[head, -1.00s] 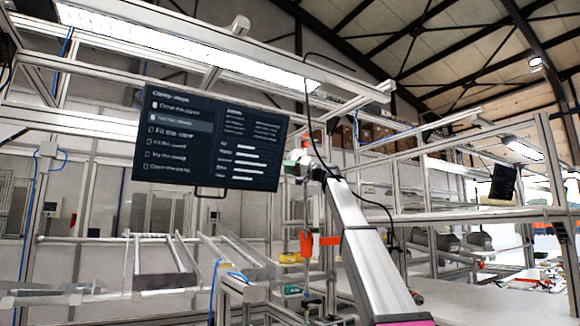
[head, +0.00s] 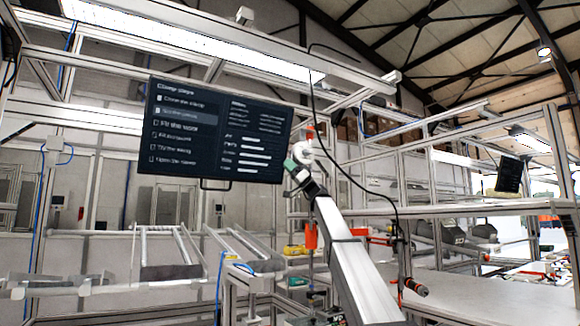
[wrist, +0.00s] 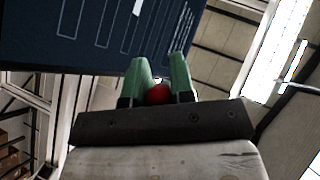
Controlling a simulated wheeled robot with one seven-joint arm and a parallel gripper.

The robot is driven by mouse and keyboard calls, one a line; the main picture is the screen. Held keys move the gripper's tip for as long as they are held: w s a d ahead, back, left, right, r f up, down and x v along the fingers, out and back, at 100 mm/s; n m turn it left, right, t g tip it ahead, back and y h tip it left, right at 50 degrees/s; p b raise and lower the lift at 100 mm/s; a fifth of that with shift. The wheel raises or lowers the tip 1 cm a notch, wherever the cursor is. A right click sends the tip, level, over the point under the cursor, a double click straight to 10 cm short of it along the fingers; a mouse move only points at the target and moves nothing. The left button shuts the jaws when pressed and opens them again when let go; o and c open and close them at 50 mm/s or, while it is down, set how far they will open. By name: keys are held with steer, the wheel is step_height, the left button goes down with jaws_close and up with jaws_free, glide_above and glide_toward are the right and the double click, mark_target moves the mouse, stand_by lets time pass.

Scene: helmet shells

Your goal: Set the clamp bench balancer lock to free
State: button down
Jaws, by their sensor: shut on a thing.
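My gripper (head: 292,164) is raised at the end of my arm, just right of the dark screen's lower right corner in the head view. In the wrist view its two green fingers (wrist: 159,78) are shut on a small red knob (wrist: 158,94), which is mostly hidden between them. In the head view a white rounded body (head: 304,151) with a red part (head: 310,132) on top is at the gripper, below the overhead beam. I cannot tell the lock's setting.
A dark screen (head: 218,130) with a step list hangs close to the gripper's left. A black cable (head: 345,177) hangs down right of it to a tool (head: 415,287). Aluminium frames and the lit overhead beam (head: 190,35) surround the space. A pale bench top (head: 455,300) lies at lower right.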

steer(key=shift+w+a+n+g, duration=0.1)
steer(key=shift+w+n+g, duration=0.05)
steer(key=shift+n+g, duration=0.9)
steer(key=c, duration=1)
jaws_free()
steer(key=v, duration=1)
steer(key=shift+d+f, duration=0.25)
steer(key=shift+f, duration=0.1)
